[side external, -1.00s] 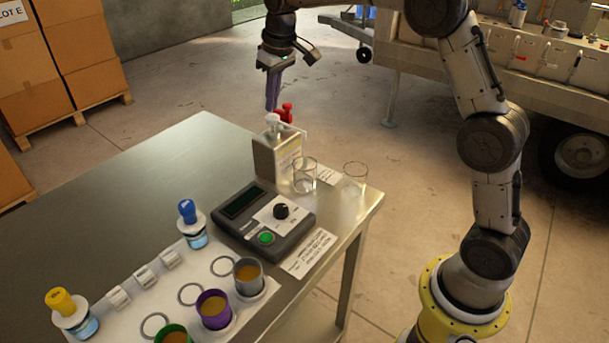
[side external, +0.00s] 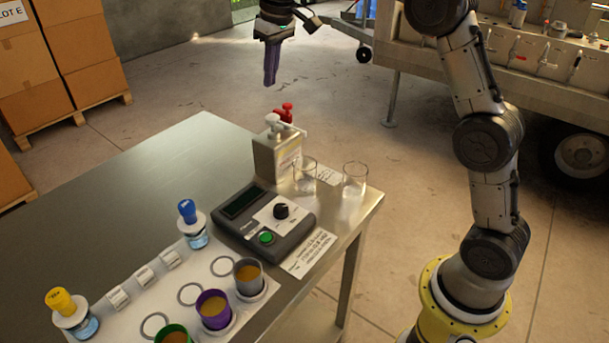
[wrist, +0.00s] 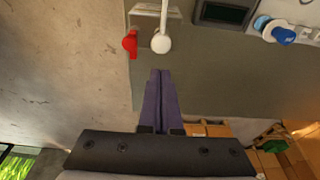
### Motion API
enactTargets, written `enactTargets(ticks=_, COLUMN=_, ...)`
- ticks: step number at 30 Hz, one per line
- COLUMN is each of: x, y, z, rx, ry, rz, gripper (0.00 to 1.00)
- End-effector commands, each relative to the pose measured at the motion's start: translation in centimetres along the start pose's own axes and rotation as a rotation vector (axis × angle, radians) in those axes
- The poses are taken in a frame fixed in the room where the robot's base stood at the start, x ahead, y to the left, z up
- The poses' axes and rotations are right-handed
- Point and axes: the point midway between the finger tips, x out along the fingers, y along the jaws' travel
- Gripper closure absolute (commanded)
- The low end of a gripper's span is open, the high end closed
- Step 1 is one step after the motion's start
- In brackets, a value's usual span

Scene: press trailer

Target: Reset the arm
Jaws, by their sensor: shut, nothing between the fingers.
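My gripper (side external: 271,82) hangs in the air in the side external view, above and behind the dispenser at the table's far corner. Its purple fingers point down and are closed together with nothing between them. They also show in the wrist view (wrist: 161,78), side by side. The dispenser (side external: 272,158) is a metal box with a white pump head and a red one on top. The pump heads also show in the wrist view, where the red one (wrist: 130,42) lies left of the white one (wrist: 161,43). My fingertips are apart from them.
The metal table (side external: 150,170) carries a control box (side external: 262,215) with a green button, two glasses (side external: 355,178), several cups, and bottles with blue (side external: 190,218) and yellow (side external: 68,308) tops. Stacked cartons (side external: 75,60) stand at left, a trailer (side external: 550,80) at right.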

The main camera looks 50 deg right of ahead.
Motion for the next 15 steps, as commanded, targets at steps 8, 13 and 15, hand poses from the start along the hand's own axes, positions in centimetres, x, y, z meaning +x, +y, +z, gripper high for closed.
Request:
enactTargets(ticks=8, x=-5.4, y=-1.0, z=1.3, rx=-0.017, ry=0.09, rz=0.005, gripper=1.0)
enactTargets(ticks=13, x=-10.3, y=-2.2, z=6.8, rx=-0.033, ry=0.154, rz=0.007, gripper=1.0)
enactTargets(ticks=15, x=-11.5, y=-2.7, z=9.4, rx=-0.038, ry=0.176, rz=0.007, gripper=1.0)
